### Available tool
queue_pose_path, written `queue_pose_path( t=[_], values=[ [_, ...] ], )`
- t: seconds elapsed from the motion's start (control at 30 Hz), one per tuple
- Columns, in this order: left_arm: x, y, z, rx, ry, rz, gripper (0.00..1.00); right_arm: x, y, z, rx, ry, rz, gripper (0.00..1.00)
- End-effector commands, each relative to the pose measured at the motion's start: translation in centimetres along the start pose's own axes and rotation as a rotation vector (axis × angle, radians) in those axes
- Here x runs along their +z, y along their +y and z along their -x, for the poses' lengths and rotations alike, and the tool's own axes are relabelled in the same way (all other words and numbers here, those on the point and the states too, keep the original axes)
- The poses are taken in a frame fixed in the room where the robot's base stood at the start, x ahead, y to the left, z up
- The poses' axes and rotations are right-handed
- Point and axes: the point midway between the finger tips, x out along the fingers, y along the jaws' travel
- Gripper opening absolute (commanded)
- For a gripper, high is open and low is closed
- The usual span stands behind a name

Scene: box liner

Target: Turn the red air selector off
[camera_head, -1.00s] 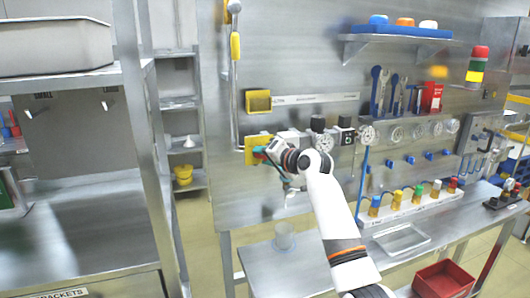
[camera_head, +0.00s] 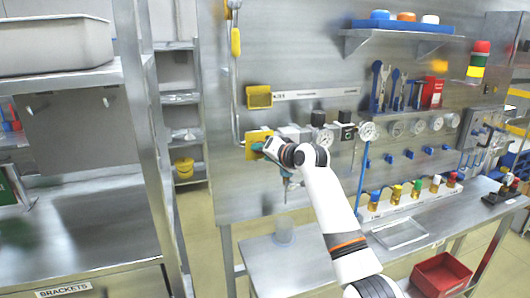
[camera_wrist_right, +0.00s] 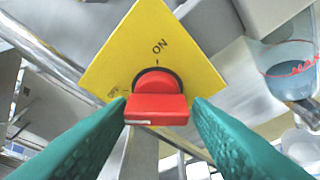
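The red air selector (camera_wrist_right: 157,100) sits on a yellow plate (camera_wrist_right: 150,30) in the right wrist view. ON is printed above the knob and OFF at its left. A small mark on the plate stands below ON. In the head view the yellow plate (camera_head: 257,138) is on the metal wall panel, and my gripper hides the red knob. My right gripper (camera_wrist_right: 158,104) is open, with one teal fingertip on each side of the red handle. I cannot tell whether either fingertip touches it. In the head view my right gripper (camera_head: 264,151) is at the plate. My left gripper is not in view.
Another yellow box (camera_head: 258,97) is on the panel above the plate. A vertical pipe (camera_head: 236,90) runs beside it. Gauges (camera_head: 368,131) line the panel at right. A clear cylinder (camera_head: 284,230) stands on the bench below. A metal shelf post (camera_head: 140,130) stands at left.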

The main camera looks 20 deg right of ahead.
Motion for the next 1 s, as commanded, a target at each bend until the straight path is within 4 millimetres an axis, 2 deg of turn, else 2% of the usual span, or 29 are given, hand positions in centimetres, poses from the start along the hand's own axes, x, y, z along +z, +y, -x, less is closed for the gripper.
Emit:
queue_pose_path(
  t=[0.07, 0.47, 0.67, 1.0],
  values=[
    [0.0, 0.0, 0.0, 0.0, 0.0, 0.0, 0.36, 0.0, 0.0, 0.0, 0.001, -0.001, -0.001, 0.59],
    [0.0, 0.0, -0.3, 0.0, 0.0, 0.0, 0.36, 0.2, 0.1, 0.7, 0.005, -0.006, 0.0, 0.59],
    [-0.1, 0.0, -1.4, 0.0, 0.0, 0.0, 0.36, 0.0, -0.1, 3.5, 0.005, -0.008, 0.002, 0.59],
    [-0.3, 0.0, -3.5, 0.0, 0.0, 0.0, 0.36, 0.0, -0.1, 10.1, 0.003, -0.006, 0.001, 0.59]
  ],
)
